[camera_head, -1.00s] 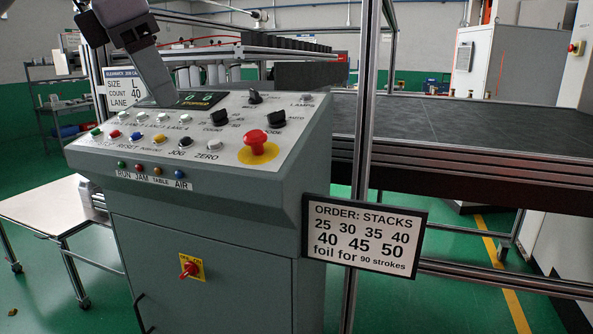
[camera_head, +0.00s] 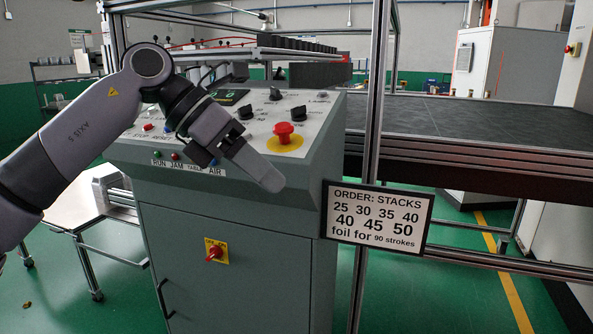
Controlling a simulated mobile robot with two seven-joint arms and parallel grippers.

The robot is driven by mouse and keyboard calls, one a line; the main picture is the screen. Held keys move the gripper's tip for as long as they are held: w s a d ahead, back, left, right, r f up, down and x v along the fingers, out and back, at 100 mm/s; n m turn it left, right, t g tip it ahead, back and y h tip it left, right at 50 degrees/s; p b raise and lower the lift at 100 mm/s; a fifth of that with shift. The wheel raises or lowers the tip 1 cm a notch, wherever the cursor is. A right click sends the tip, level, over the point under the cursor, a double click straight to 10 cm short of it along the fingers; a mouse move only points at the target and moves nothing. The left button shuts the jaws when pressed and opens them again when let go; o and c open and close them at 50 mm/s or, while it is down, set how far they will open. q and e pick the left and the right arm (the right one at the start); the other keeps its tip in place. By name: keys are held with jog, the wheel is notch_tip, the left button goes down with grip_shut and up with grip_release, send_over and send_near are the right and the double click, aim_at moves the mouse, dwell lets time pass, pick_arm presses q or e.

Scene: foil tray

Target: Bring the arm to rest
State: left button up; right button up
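My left arm (camera_head: 85,125) comes in from the left edge and bends at its joint toward the console. My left gripper (camera_head: 268,178) hangs in front of the sloping control panel, its tip pointing down and to the right. It covers some of the panel's buttons and lamps. I see it side-on as one tapered grey finger, and no object shows at its tip. Whether a gap lies behind that finger cannot be seen. The grey console (camera_head: 240,245) stands upright. My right gripper is not in view.
A red mushroom button (camera_head: 284,132) on a yellow disc is right of the gripper. An order sign (camera_head: 377,215) hangs by a metal post (camera_head: 375,120). A dark conveyor bed (camera_head: 470,125) extends right. A steel side table (camera_head: 85,215) stands at left. Open green floor lies in front.

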pick_arm(q)
jog(key=s+d+f+n+g+h, duration=0.25)
jog(key=d+f+n+h, duration=0.25)
jog(key=d+f+h, duration=0.4)
jog(key=w+a+f+n+t+y, duration=0.1)
jog(key=a+f+n+t+y, duration=0.1)
jog(key=a+f+n+t, duration=0.75)
jog(key=a+f+n+t+y, duration=0.25)
jog(key=f+n+t, duration=0.25)
jog(key=n+t, duration=0.9)
jog(key=s+a+f+n+g+y, duration=0.3)
jog(key=s+f+n, duration=0.3)
jog(key=f, duration=0.3)
jog(key=s+a+f+n+g+y, duration=0.4)
jog(key=s+a+f+n, duration=0.1)
jog(key=f, duration=0.4)
jog(key=s+a+f+n+g+y, duration=0.3)
jog(key=s+a+f+n+y, duration=0.1)
jog(key=s+f+n, duration=0.3)
jog(key=shift+s+a+f+g, duration=0.25)
jog(key=shift+s+f+g, duration=0.15)
jog(key=shift+s+f, duration=0.65)
jog(key=shift+s+r+y, duration=0.15)
jog(key=shift+y, duration=0.1)
